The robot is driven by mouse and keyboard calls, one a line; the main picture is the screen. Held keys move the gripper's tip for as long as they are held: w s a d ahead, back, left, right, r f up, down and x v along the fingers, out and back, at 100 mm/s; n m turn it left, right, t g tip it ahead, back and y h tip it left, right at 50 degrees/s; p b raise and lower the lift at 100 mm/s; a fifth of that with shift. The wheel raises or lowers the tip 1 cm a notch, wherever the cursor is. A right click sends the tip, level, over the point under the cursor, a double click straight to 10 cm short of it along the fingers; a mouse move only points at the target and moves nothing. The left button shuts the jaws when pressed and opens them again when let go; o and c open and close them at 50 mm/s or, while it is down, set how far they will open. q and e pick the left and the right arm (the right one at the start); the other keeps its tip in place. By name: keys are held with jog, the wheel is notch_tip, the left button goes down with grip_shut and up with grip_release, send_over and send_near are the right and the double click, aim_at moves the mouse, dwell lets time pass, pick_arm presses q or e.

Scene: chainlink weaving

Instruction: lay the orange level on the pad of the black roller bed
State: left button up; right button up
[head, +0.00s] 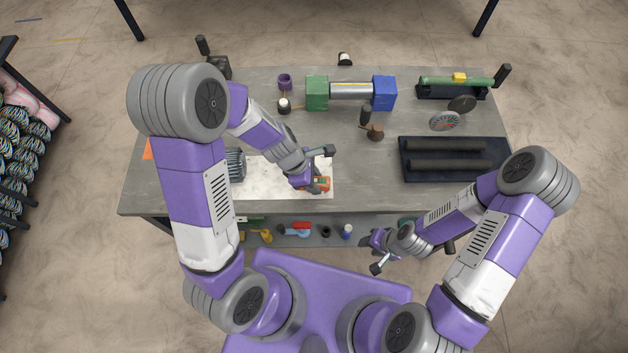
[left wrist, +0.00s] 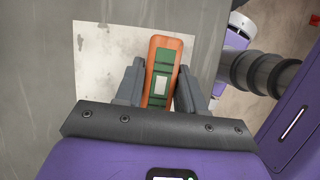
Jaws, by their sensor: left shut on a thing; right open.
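The orange level (head: 324,183) is orange with a green face; it shows clearly in the left wrist view (left wrist: 163,62). My left gripper (head: 316,185) is shut on it, one finger on each side, also in the left wrist view (left wrist: 160,92). The level is over the right end of the pale sheet; I cannot tell whether it touches it. The black roller bed (head: 403,176), with two dark rollers, lies at the right of the table. I cannot make out its pad. My right gripper (head: 369,239) is open and empty, off the table's front edge.
A green block (head: 317,94) and a blue block (head: 385,94) joined by a metal bar stand at the back. The grey table (head: 365,170) is clear between sheet and bed.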

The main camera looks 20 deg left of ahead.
pick_arm(q)
notch_tip(320, 180, up, 10)
jog(key=p, duration=0.5)
jog(key=shift+p, duration=0.35)
jog(key=shift+w+f+m, duration=0.15)
jog(key=shift+f+m, duration=0.1)
jog(key=shift+m, duration=0.25)
jog(key=f+m+g+b, duration=0.1)
jog(key=m, duration=0.2)
jog(key=w+a+f+m+g+b, duration=0.1)
jog(key=m, duration=0.2)
jog(key=w+f+m+g+b, duration=0.1)
jog(key=m, duration=0.2)
jog(key=shift+a+f+m+g+y, duration=0.25)
jog(key=shift+a+m+g+y, duration=0.1)
jog(key=shift+m+g+y, duration=0.05)
jog(key=a+m+y, duration=0.1)
jog(key=m, duration=0.1)
jog(key=a+f+m+g+y+b, duration=0.1)
jog(key=m, duration=0.2)
jog(key=w+a+f+m+b, duration=0.1)
jog(key=a+m, duration=0.1)
jog(key=m, duration=0.1)
jog(key=shift+w+g+y, duration=0.1)
jog(key=shift+g+y, duration=0.2)
jog(key=shift+y, duration=0.1)
jog(key=shift+w+a+f+m+y, duration=0.1)
jog(key=shift+w+a+m+y, duration=0.15)
jog(key=shift+a+m, duration=0.5)
jog(key=shift+d, duration=0.2)
